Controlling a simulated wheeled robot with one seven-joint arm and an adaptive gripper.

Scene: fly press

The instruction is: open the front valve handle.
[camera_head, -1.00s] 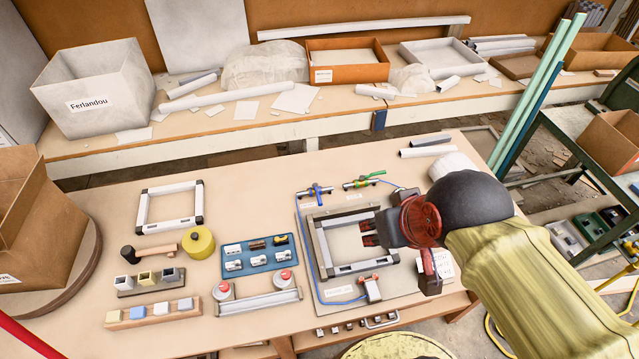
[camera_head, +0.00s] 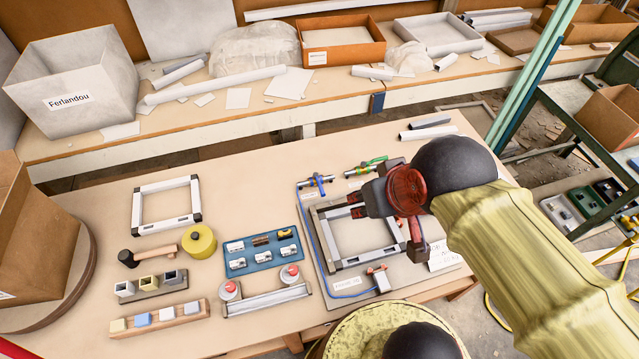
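The front valve (camera_head: 379,279) stands at the front edge of the press board, a small grey body with a reddish handle on top; a blue hose runs to it. Two more valves lie at the back of the board: one with a blue handle (camera_head: 317,181) and one with a green handle (camera_head: 367,166). My gripper (camera_head: 356,206) is over the back part of the grey frame (camera_head: 345,262), behind the front valve and apart from it. Its fingers point left, look open with a small gap, and hold nothing visible. My gripper and arm hide the frame's back right part.
Left of the board are a blue tray of small parts (camera_head: 262,264), a bar with two red-topped knobs (camera_head: 265,301), a yellow tin (camera_head: 199,241), a mallet (camera_head: 148,258) and a loose frame (camera_head: 137,214). The table's middle back is clear.

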